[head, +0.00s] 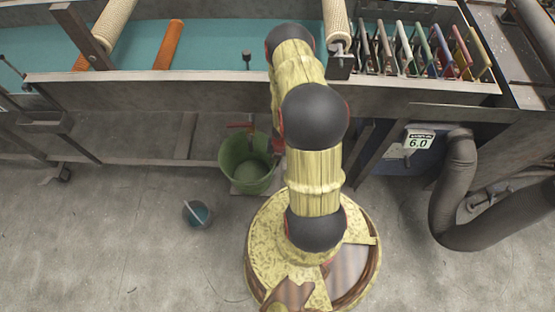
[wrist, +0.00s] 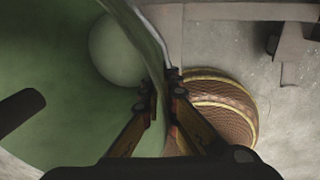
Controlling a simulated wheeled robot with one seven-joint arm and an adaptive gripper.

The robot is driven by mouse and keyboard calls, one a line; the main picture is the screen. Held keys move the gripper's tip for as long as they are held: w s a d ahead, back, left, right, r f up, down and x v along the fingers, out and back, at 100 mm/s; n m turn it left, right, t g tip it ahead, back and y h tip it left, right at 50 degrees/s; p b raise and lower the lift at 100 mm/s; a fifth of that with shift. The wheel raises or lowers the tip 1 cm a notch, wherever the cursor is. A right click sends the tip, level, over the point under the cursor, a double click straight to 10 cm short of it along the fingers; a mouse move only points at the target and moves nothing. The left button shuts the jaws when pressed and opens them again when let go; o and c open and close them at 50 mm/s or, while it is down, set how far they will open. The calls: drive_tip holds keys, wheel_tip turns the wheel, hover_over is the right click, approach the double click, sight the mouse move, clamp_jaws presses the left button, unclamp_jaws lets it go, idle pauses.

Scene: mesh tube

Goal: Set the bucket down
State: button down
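The green bucket (head: 238,165) is upright near the front of the long trough, left of my arm. It also fills the left of the wrist view (wrist: 60,120). My gripper (wrist: 164,82) has one finger inside the bucket and one outside, with the rim pinched between them. In the head view the gripper is mostly hidden behind my arm. A flat grey slab (head: 248,187) shows beneath the bucket. I cannot tell whether the bucket's bottom touches it.
A small grey pail (head: 197,214) with teal contents stands on the floor to the left. A red-handled tap (head: 240,125) is just above the bucket. The trough (head: 150,90) runs behind. A thick dark hose (head: 455,190) is at right.

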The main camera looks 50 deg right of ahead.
drive_tip(key=shift+s+d+f+b, duration=0.1)
drive_tip(key=shift+d+f+b, duration=0.25)
drive_tip(key=shift+f, duration=0.25)
drive_tip(key=shift+s+d+f+b, duration=0.1)
drive_tip(key=shift+d+f+b, duration=0.25)
drive_tip(key=shift+f, duration=0.2)
drive_tip(key=shift+s+d+f+b, duration=0.1)
drive_tip(key=shift+d+f+b, duration=0.2)
drive_tip(key=shift+f, duration=0.3)
drive_tip(key=shift+a, duration=0.1)
drive_tip(key=shift+f, duration=0.2)
drive_tip(key=c, duration=2)
unclamp_jaws()
drive_tip(key=shift+c, duration=0.2)
drive_tip(key=shift+r, duration=0.15)
wheel_tip(320, 180, up, 8)
drive_tip(key=p, duration=0.3)
drive_tip(key=shift+s+d+f+p, duration=0.2)
drive_tip(key=shift+s+d+p, duration=0.1)
drive_tip(key=shift+s, duration=0.1)
